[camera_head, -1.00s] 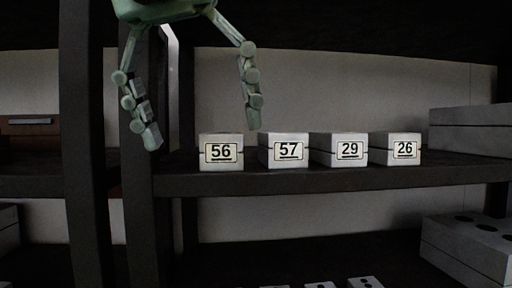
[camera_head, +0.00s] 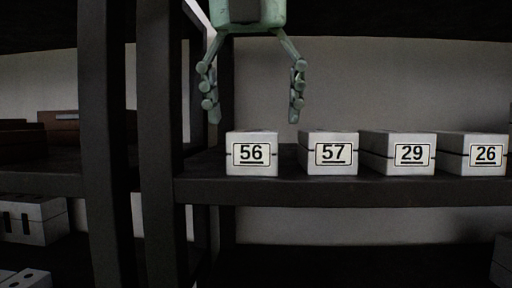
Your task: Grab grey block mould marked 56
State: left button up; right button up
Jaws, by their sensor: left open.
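The grey block mould marked 56 (camera_head: 252,165) stands on the dark shelf (camera_head: 340,192), the leftmost of a row of labelled blocks. Its front label faces me. My left gripper (camera_head: 254,115) comes down from the top of the head view, open and empty, with a finger on either side of the space above block 56. In the picture its fingertips end a little above the block's top edge, apart from it. My right gripper is not in view.
Blocks 57 (camera_head: 330,168), 29 (camera_head: 398,165) and 26 (camera_head: 473,165) stand to the right, with a small gap between 56 and 57. Dark uprights (camera_head: 165,150) stand to the left. More moulds (camera_head: 35,222) sit at lower left.

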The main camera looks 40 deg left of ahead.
pick_arm(q)
jog(key=shift+w+a, duration=0.15)
jog(key=shift+w, duration=0.1)
jog(key=shift+w+a, duration=0.3)
jog(key=shift+w, duration=0.2)
jog(key=x, duration=0.4)
jog(key=shift+f+b, duration=0.15)
jog(key=shift+b, duration=0.2)
jog(key=shift+w+a+f, duration=0.1)
jog(key=shift+f, duration=0.2)
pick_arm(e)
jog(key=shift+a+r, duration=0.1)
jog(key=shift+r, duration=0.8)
pick_arm(q)
jog(key=shift+f, duration=0.25)
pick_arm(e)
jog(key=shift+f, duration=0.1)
pick_arm(q)
jog(key=shift+r, duration=0.1)
grip_shut()
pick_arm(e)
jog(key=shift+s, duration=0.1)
